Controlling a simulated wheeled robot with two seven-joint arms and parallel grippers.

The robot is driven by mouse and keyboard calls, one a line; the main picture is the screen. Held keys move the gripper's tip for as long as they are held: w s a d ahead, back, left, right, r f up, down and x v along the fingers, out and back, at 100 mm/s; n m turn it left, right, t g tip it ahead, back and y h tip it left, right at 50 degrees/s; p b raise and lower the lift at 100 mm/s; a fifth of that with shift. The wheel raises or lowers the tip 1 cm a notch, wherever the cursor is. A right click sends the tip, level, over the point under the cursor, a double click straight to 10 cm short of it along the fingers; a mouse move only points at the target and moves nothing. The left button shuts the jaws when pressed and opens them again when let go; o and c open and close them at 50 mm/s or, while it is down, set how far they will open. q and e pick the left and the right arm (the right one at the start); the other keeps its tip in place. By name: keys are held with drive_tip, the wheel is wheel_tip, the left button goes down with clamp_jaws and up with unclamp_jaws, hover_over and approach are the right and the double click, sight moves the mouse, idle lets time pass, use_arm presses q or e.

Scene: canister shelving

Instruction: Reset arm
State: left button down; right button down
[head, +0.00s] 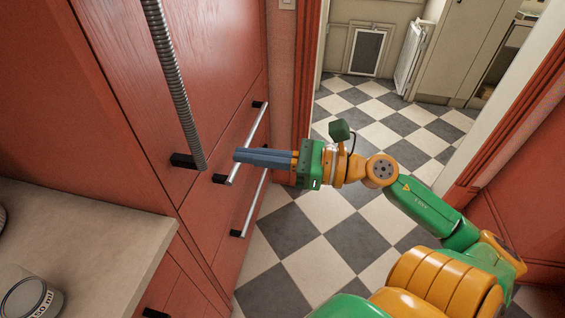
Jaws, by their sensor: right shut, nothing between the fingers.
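My right gripper (240,155) is at the middle of the view, on my green and orange right arm coming in from the lower right. Its blue-grey fingers are closed together and hold nothing. They point left at the red cabinet front and overlap the upper horizontal bar handle (252,137) in the picture. I cannot tell whether they touch it. My left gripper is out of view.
A tall red cabinet (130,75) with a long ribbed vertical handle (175,85) fills the left. A second bar handle (252,205) sits lower. A counter (90,240) with a canister (28,297) is at lower left. Checkered floor (330,235) is open toward a doorway.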

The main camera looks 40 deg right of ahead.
drive_tip(key=s+a+b+v, duration=0.1)
drive_tip(key=v, duration=0.5)
drive_tip(key=w+d+f+m+t+h, duration=0.3)
drive_tip(key=d+f+m+h, duration=0.3)
drive_tip(key=m, duration=0.4)
drive_tip(key=w+d+f+m+t+h, duration=0.2)
drive_tip(key=d+f+m+h, duration=0.2)
drive_tip(key=d+f+m, duration=0.4)
drive_tip(key=s+f+m+g+h, duration=0.25)
drive_tip(key=f+m, duration=0.55)
drive_tip(key=f, duration=0.4)
drive_tip(key=s+f+m+g+h, duration=0.2)
drive_tip(key=s+f+m+g, duration=0.15)
drive_tip(key=f+m, duration=0.65)
drive_tip(key=s+a+f+m+g+y, duration=0.1)
drive_tip(key=s+a+f+m+g, duration=0.2)
drive_tip(key=s+a+f+g, duration=0.2)
drive_tip(key=s+a+f+m+g+y, duration=0.1)
drive_tip(key=s+a+f+m+g, duration=0.2)
drive_tip(key=s+a+f, duration=0.9)
drive_tip(key=s+f+g, duration=0.3)
drive_tip(key=s, duration=0.3)
drive_tip(key=shift+f+g, duration=0.3)
